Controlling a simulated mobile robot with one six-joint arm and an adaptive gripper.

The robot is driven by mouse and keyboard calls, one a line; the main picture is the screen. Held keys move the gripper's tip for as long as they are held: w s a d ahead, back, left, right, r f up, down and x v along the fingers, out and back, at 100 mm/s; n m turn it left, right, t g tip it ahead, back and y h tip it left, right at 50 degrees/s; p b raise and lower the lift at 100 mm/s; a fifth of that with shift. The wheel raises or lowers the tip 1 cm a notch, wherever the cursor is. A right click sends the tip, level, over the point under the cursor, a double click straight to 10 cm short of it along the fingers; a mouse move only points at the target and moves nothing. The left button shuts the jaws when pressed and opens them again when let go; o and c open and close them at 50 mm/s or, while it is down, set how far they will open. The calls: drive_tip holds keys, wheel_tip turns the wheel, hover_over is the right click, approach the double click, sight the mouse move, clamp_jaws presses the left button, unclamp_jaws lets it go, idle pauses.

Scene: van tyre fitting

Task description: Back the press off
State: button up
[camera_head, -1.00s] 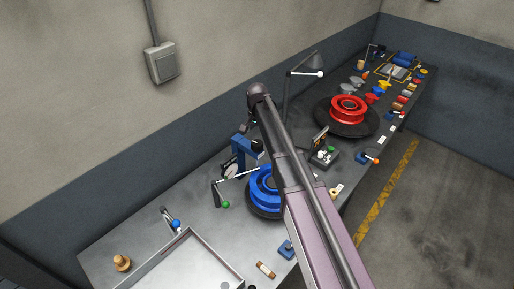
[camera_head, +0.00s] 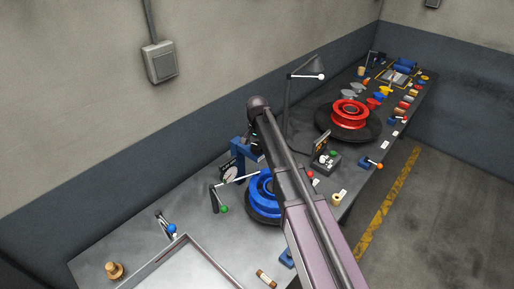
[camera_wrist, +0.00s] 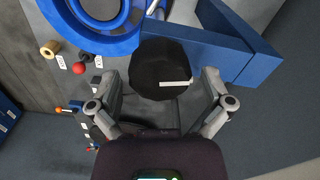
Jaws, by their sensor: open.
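The press has a blue frame (camera_head: 239,148) that stands behind the blue wheel (camera_head: 264,194), partly hidden by my arm. In the wrist view the blue press frame (camera_wrist: 222,38) runs along the top right. A dark round knob with a white bar (camera_wrist: 160,67) sits in front of it, between my fingers. My gripper (camera_wrist: 160,82) is open, with one finger on each side of the knob and a visible gap on both sides. Whether the fingertips reach the knob's depth is unclear. The blue wheel also shows in the wrist view (camera_wrist: 103,42).
A lever with a green ball (camera_head: 223,209) stands left of the blue wheel. A control box (camera_head: 327,161), a lamp (camera_head: 305,75) and the red wheel (camera_head: 350,114) are farther along the bench. A shallow tray (camera_head: 172,249) lies at the near end.

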drive_tip(key=c, duration=1)
drive_tip(key=shift+c, duration=0.2)
